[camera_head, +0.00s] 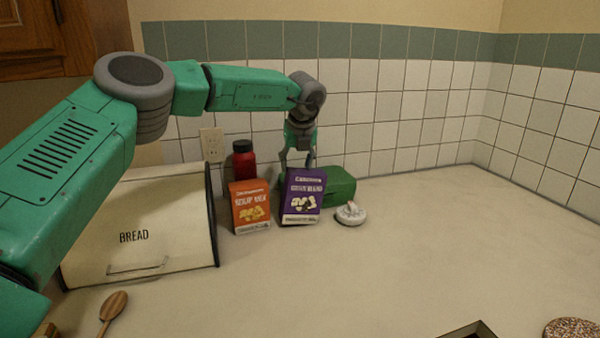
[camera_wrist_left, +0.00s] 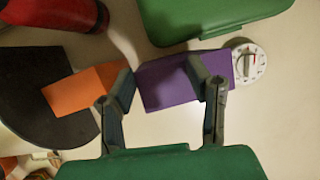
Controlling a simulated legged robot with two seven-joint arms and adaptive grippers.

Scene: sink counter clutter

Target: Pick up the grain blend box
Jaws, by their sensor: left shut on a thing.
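The grain blend box (camera_head: 302,196) is purple with a white picture on its front and stands slightly tilted near the back wall. My left gripper (camera_head: 298,162) reaches down from above and behind it. In the left wrist view, the two fingers of my left gripper (camera_wrist_left: 165,85) are on either side of the purple box (camera_wrist_left: 168,88), shut on it. The box's base appears at counter level; I cannot tell whether it is lifted. My right gripper is in neither view.
An orange box (camera_head: 250,206) stands close to the left, with a red bottle (camera_head: 243,162) behind. A green container (camera_head: 340,186) and a white dial timer (camera_head: 350,214) are to the right. The bread box (camera_head: 140,228) is farther left. The counter's middle is clear.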

